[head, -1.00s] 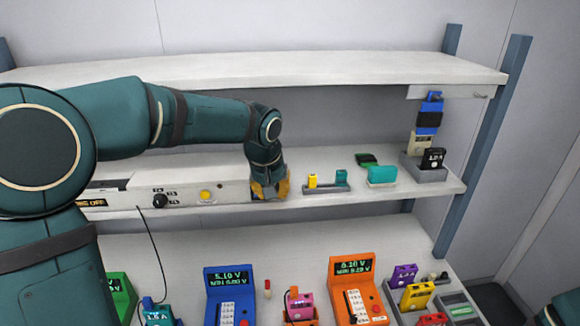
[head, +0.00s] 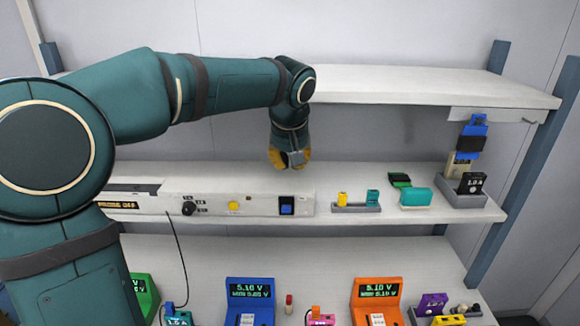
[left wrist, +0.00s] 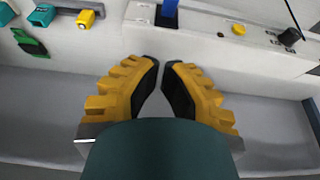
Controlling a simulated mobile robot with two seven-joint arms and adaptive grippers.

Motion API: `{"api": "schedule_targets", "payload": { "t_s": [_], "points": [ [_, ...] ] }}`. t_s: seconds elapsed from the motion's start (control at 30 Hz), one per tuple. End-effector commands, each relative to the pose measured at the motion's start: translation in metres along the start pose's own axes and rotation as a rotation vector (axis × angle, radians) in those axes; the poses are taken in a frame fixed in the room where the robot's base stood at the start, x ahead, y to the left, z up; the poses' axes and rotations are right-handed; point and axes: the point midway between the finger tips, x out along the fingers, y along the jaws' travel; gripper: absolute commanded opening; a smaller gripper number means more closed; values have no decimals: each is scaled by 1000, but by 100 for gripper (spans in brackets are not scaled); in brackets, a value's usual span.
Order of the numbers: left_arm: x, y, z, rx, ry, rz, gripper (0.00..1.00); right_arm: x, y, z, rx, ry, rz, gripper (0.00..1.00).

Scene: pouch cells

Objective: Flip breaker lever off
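The breaker lever (head: 286,207) is a small blue lever in a dark frame at the right end of the white panel (head: 262,200) on the middle shelf. It also shows in the left wrist view (left wrist: 168,10) at the top, beyond the fingertips. I cannot surely tell its position. My left gripper (head: 289,166) points down above and behind the panel front, apart from the lever. In the wrist view the yellow fingers (left wrist: 160,64) have a narrow gap between their tips, with nothing held. My right gripper is not in view.
The panel also bears a black knob (head: 188,208) and a yellow button (head: 234,206). A grey holder (head: 356,208) with yellow and teal pieces stands to its right, beside a teal block (head: 416,197). The upper shelf (head: 420,86) overhangs behind my gripper. Blue and orange meters stand below.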

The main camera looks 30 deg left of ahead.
Motion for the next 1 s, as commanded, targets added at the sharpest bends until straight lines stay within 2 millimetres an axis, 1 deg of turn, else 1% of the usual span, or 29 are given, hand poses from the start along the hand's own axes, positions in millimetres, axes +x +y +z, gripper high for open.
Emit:
{"api": "schedule_targets", "payload": {
  "t_s": [0.03, 0.1, 0.3, 0.4, 0.5, 0.63, 0.8, 1.0],
  "points": [
    [11, -1, 0, 0, -4, -3, 0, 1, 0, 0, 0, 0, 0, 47],
    [26, -1, 1, 1, -5, -4, 0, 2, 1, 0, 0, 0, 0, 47],
    [65, 0, 1, -1, -4, -2, 0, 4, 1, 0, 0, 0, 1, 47],
    [82, -1, 3, 0, -4, -2, 0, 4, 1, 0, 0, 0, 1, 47],
    [91, -1, 15, 0, -3, -1, 0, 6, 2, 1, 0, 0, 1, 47],
    [100, 0, 24, 1, -1, -1, 0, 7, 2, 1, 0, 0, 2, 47],
    [104, 0, 28, 0, 0, 0, 0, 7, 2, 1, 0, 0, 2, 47],
    [104, 0, 28, -1, 0, 0, 0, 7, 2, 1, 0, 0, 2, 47]
  ]
}}
